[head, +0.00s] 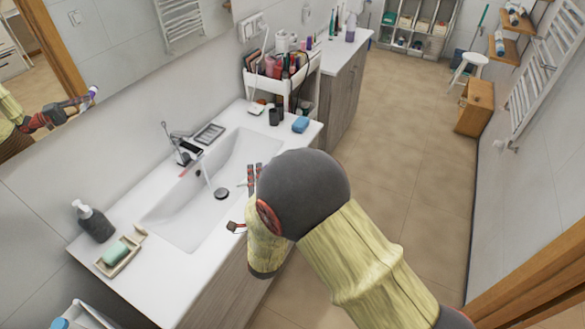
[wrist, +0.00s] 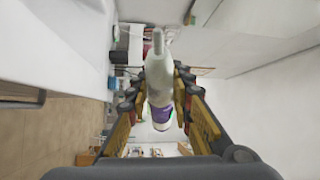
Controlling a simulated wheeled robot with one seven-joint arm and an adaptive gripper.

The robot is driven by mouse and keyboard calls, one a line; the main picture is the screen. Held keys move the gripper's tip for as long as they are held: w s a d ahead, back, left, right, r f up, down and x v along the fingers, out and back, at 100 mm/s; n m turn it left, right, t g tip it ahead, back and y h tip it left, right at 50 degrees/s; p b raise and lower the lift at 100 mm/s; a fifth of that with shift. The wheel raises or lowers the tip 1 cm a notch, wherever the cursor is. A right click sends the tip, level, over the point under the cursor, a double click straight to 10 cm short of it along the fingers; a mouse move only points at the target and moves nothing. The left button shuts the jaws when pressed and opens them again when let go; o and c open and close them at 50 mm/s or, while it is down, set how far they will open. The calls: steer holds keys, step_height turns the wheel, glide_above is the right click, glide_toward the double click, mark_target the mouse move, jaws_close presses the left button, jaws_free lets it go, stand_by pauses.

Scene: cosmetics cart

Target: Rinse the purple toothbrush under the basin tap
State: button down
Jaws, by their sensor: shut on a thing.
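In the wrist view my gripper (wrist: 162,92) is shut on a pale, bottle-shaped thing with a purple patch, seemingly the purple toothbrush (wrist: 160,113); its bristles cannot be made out. In the head view my gripper (head: 253,179) is over the front right side of the white basin (head: 165,212), and my arm hides much of it. The held thing hardly shows there. The tap (head: 186,151) stands at the basin's back edge, left of my gripper. A pale stream of water (head: 206,176) seems to fall from it towards the dark drain (head: 221,193).
A soap dispenser (head: 93,221) and a soap dish (head: 121,256) stand left of the basin. A blue block (head: 300,124) and dark cups lie on the right, before a white cart (head: 303,87) full of cosmetics.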

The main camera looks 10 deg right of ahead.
steer(key=a+n+g+y+p, duration=0.1)
steer(key=a+p, duration=0.2)
steer(key=a, duration=0.9)
steer(key=shift+w+a+r, duration=0.2)
steer(key=shift+a+r, duration=0.05)
steer(key=shift+a, duration=0.15)
steer(key=shift+a, duration=0.1)
